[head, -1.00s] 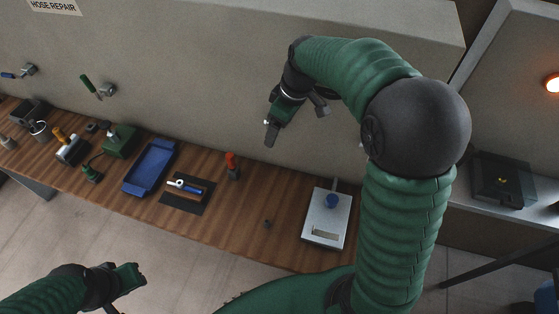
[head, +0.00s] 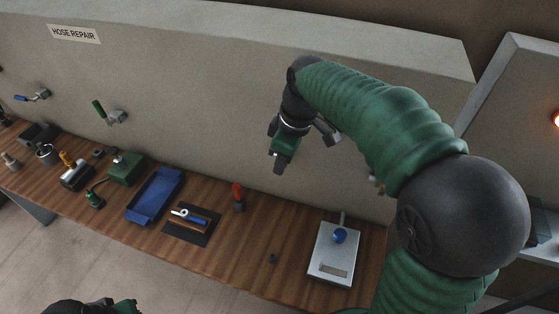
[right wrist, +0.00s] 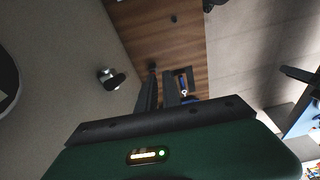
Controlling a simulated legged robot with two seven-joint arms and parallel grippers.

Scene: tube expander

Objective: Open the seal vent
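No label marks the seal vent, so I cannot tell which part it is. On the grey wall in the head view are a valve with a green handle (head: 102,110) and a valve with a blue handle (head: 28,97). A pale box with a blue knob (head: 340,236) stands at the bench's right end. My right gripper (head: 279,163) hangs before the wall, apart from these. In the right wrist view its fingers (right wrist: 161,90) lie close together with nothing visible held; their opening is unclear. My left gripper (head: 125,306) is mostly cut off at the bottom edge.
A silver wall fitting (right wrist: 112,78) shows in the right wrist view. The wooden bench (head: 232,262) holds a blue tray (head: 156,196), a dark mat (head: 179,234) with a blue-and-white tool, a red-topped item (head: 238,197) and a green box (head: 126,168). The wall sign (head: 74,34) reads HOSE REPAIR.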

